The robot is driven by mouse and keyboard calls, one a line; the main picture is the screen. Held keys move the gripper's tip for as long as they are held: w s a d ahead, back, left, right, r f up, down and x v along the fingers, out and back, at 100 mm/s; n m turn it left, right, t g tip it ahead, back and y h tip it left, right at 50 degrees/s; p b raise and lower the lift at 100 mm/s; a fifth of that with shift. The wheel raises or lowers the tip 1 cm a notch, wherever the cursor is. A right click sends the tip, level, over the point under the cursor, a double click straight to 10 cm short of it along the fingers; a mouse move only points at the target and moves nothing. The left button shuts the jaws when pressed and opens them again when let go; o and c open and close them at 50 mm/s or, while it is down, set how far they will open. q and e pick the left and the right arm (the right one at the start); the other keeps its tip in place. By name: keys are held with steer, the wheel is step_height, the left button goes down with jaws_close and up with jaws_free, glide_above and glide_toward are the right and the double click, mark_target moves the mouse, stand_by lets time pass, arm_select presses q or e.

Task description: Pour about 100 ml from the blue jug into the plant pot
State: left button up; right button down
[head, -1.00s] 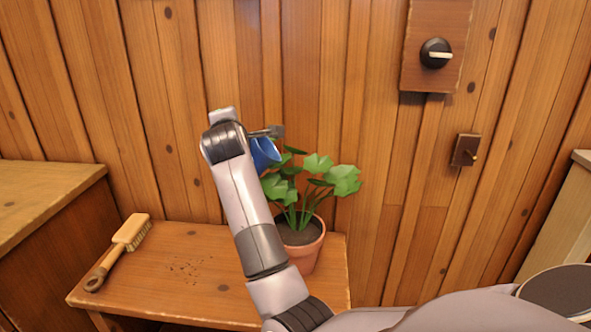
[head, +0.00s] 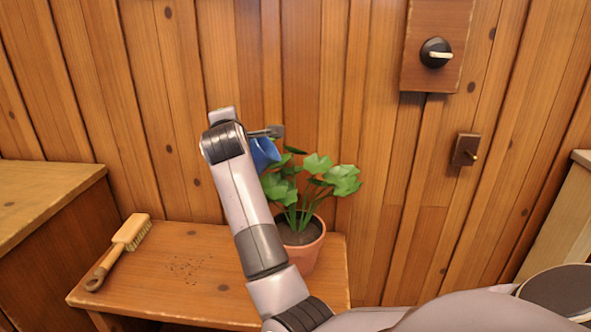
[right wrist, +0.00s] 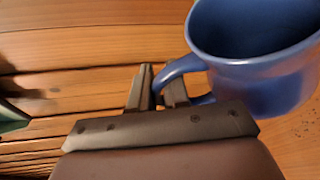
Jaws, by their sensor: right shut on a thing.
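The blue jug (head: 264,153) is partly hidden behind my right arm in the head view, beside and above the left side of the plant. In the right wrist view the jug (right wrist: 262,70) fills the upper right, and its dark inside shows. My right gripper (right wrist: 160,88) is shut on the jug's handle; in the head view the gripper (head: 275,131) shows only in part. The plant pot (head: 304,248) is terracotta with dark soil and a green leafy plant (head: 312,180), and stands on the bench. No stream of water can be seen. My left gripper is not in view.
The wooden bench (head: 170,290) also bears a brush (head: 122,245) on its left and some dark crumbs (head: 188,267). A wooden cabinet (head: 50,205) stands at the left. A plank wall with a black knob (head: 436,53) and a small latch (head: 466,150) is behind.

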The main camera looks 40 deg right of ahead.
steer(key=shift+w+a+f+n, duration=0.15)
steer(key=shift+w+f+n, duration=0.05)
steer(key=shift+f+n, duration=0.1)
steer(key=w+a+f+n+g+h+b, duration=0.1)
steer(key=w+a+f+n+g+b, duration=0.1)
steer(key=w+f+n, duration=0.4)
steer(key=shift+a+f+g+h+b, duration=0.4)
steer(key=shift+a+f+g, duration=0.4)
steer(key=shift+a+f, duration=0.75)
steer(key=shift+d+f, duration=0.2)
steer(key=shift+s, duration=0.1)
